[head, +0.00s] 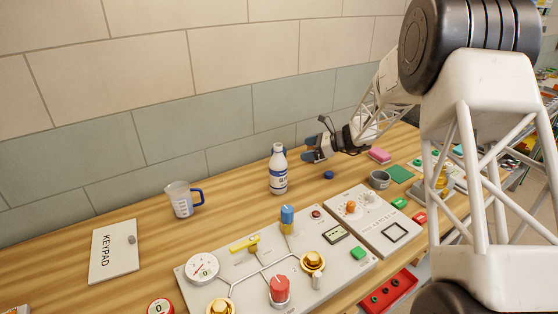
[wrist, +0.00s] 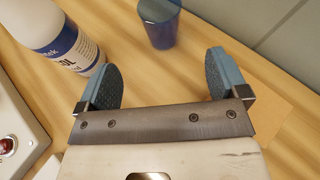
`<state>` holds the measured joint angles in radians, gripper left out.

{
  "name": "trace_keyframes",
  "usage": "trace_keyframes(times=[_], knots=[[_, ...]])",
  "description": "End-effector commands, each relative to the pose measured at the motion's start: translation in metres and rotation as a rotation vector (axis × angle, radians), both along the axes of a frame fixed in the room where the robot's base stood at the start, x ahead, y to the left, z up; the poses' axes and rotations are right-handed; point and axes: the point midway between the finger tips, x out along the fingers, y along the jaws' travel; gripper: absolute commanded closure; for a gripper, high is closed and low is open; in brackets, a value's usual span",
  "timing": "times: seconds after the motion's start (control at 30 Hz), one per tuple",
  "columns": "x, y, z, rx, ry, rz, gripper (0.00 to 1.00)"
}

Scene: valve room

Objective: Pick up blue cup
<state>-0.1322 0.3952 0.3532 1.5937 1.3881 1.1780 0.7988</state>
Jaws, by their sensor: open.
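The blue cup (wrist: 160,22) stands at the top middle of the wrist view, a dark blue, partly see-through cylinder cut off by the frame. My gripper (wrist: 157,68) is open and empty, its two blue-padded fingers apart. The cup lies ahead of the fingertips, roughly centred between them, with bare wood in the gap. In the head view my gripper (head: 309,148) reaches leftward from the right, low over the table and near the bottle. The cup is not clear in the head view; it seems mostly hidden behind the bottle.
A white bottle (head: 278,172) stands close by; it also shows beside my left finger in the wrist view (wrist: 58,35). The wall (head: 230,110) runs behind. A small blue disc (head: 329,175), a measuring jug (head: 181,201), a grey mug (head: 380,179) and a control panel (head: 270,265) are on the table.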

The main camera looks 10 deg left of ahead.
Motion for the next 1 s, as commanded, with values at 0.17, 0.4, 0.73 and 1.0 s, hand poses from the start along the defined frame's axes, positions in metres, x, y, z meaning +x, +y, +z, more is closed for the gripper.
trace_keyframes(times=[0.17,0.4,0.73,1.0], knots=[[0.003,0.001,-0.003,0.008,0.008,-0.006,0.08],[0.003,0.001,-0.003,0.006,0.007,-0.006,0.08],[0.003,0.022,-0.012,0.005,0.008,-0.004,0.08],[0.005,0.054,-0.025,0.005,0.008,-0.004,0.08]])
